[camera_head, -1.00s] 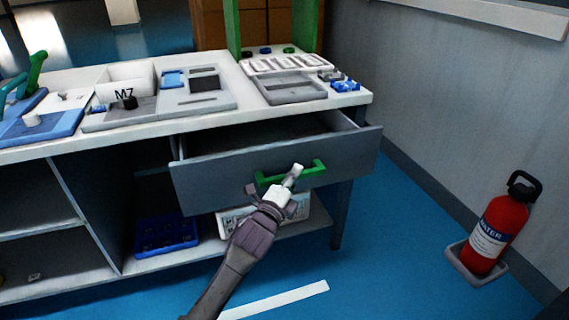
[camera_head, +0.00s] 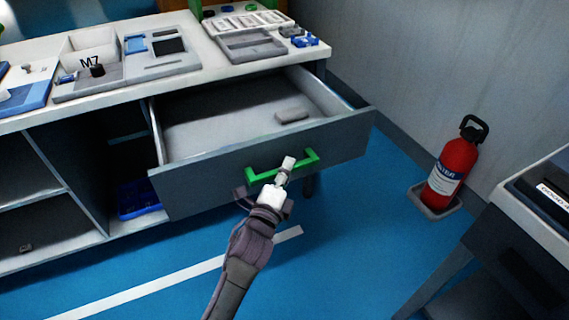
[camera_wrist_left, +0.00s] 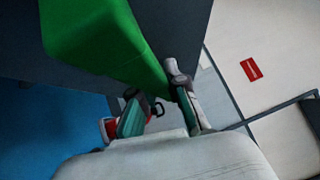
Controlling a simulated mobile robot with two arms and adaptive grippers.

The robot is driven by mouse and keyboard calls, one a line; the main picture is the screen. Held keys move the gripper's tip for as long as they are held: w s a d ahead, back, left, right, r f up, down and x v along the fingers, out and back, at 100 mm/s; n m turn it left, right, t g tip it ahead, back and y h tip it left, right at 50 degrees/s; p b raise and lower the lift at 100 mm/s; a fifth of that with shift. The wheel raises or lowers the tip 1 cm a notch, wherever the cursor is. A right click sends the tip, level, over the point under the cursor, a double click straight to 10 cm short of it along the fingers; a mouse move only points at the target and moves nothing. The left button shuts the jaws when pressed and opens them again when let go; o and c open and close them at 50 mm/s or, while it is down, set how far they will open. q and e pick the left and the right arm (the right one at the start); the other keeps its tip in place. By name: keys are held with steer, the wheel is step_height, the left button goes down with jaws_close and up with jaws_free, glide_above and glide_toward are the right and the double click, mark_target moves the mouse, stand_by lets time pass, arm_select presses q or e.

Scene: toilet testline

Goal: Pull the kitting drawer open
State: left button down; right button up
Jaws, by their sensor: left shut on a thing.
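The kitting drawer (camera_head: 215,182) is a grey drawer under the right part of the white workbench. It stands well out from the bench, and its light inner floor shows with a small grey item (camera_head: 292,115) lying on it. Its green bar handle (camera_head: 312,158) is on the front. My left gripper (camera_head: 284,172) is shut on the handle near its middle. In the left wrist view the green handle (camera_wrist_left: 95,40) is large and close, beside the gripper fingers (camera_wrist_left: 165,105). My right gripper is not in view.
The bench top (camera_head: 190,80) carries trays and small parts. A blue tray (camera_head: 138,198) sits on the lower shelf. A red fire extinguisher (camera_head: 452,170) stands by the wall at right. Another table (camera_head: 535,200) is at the right edge. Blue floor is clear before the drawer.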

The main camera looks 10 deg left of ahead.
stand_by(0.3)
arm_select(q)
steer(key=c, duration=1.2)
jaws_free()
steer(key=shift+s, duration=0.1)
steer(key=v, duration=1.2)
